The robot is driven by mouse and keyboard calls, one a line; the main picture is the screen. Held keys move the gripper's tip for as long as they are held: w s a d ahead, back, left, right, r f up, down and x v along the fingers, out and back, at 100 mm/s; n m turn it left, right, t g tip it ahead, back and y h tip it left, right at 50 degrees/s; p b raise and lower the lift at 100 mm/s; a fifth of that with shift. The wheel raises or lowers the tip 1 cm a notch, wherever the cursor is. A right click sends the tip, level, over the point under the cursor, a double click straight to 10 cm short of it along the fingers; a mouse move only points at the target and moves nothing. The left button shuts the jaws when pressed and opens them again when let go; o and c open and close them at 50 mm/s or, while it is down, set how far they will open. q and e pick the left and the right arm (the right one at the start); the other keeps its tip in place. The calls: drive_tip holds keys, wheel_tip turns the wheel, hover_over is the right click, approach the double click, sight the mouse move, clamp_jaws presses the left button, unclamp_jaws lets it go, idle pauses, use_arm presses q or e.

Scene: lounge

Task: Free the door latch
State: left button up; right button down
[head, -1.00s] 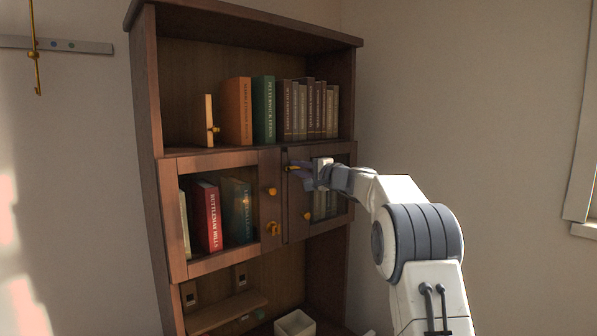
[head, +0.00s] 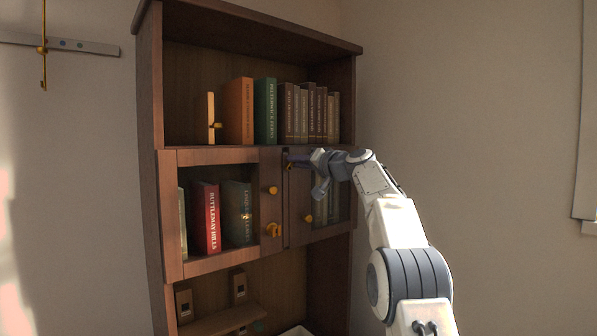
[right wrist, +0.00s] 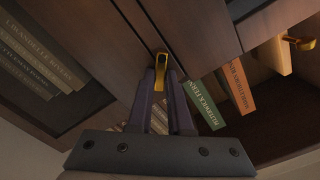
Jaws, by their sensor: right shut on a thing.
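The cabinet has two glass-fronted doors, a left door (head: 220,156) and a right door (head: 300,215), both looking closed. A small yellow door latch (head: 290,166) sits near the top where the doors meet. My right gripper (head: 293,160) reaches it from the right and is shut on it, hiding part of it in the head view. In the right wrist view the latch (right wrist: 161,72) shows at the tips of the two dark fingers, close to the door seam. My left gripper is not in view.
Yellow knobs (head: 273,190) and another yellow fitting (head: 273,230) are on the left door's edge. Books, including an orange book (head: 239,110), stand on the open shelf above. A rail with a yellow hook (head: 43,50) hangs on the left wall.

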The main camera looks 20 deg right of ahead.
drive_tip(key=shift+s+a+r+n+b, duration=0.1)
drive_tip(key=shift+a+n+b, duration=0.2)
drive_tip(key=shift+n, duration=1)
drive_tip(key=shift+s+a+r+n+b, duration=0.1)
drive_tip(key=shift+a+n+b, duration=0.15)
drive_tip(key=shift+n, duration=1.05)
drive_tip(key=shift+s+a+r+n+b, duration=0.1)
drive_tip(key=shift+a+n+b, duration=0.2)
drive_tip(key=shift+n, duration=1)
drive_tip(key=c, duration=0.8)
unclamp_jaws()
drive_tip(key=shift+c, duration=0.2)
